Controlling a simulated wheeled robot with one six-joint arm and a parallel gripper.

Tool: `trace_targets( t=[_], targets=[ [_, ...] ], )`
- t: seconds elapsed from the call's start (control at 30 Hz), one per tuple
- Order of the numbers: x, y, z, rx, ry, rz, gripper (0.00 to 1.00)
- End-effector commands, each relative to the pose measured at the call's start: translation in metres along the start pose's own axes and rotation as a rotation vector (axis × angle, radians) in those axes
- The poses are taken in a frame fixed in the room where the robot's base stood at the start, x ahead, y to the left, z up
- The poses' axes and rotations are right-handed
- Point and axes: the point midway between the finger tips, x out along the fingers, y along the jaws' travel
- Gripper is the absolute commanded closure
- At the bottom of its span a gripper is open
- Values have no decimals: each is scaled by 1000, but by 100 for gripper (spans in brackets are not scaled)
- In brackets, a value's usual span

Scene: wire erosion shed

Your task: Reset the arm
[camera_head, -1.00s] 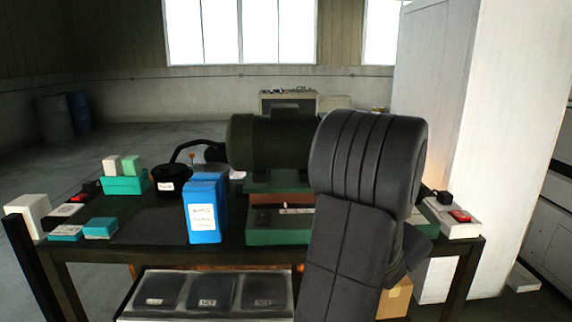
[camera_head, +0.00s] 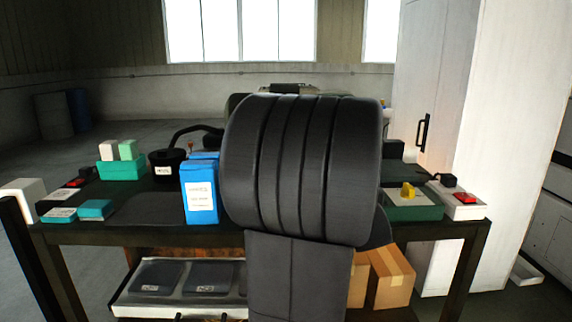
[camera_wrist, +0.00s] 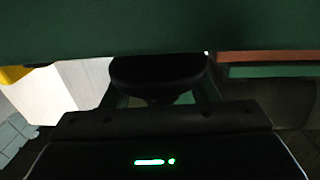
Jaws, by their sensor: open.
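My arm stands large and dark in the middle of the head view, in front of the workbench (camera_head: 130,232). It hides my gripper there. In the wrist view, the dark housing of my gripper (camera_wrist: 160,130), with a small green light, fills the bottom. The fingertips are hard to make out in the dark, and I see nothing held. A broad green surface (camera_wrist: 150,28) crosses the top of that view, close to the camera. A black rounded part (camera_wrist: 158,72) lies between it and the housing; I cannot tell what it is.
A blue box (camera_head: 199,192), black pot (camera_head: 166,170) and teal boxes (camera_head: 122,173) stand left of my arm. A green block with a yellow knob (camera_head: 408,192) and a red-buttoned box (camera_head: 464,203) are at the right. Cardboard boxes (camera_head: 390,280) sit below. A white cabinet (camera_head: 500,130) stands behind right.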

Motion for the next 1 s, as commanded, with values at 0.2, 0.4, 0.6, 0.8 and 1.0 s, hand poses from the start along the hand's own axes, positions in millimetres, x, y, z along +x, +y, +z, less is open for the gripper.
trace_targets(
  t=[0.2,0.4,0.6,0.8,1.0],
  targets=[
    [0,-1,-2,1,1,54,46],
    [0,-1,-2,2,0,102,46],
    [0,-1,-2,2,0,149,46],
    [0,-1,-3,2,-2,199,46],
    [0,-1,-4,0,-2,255,46]
  ],
)
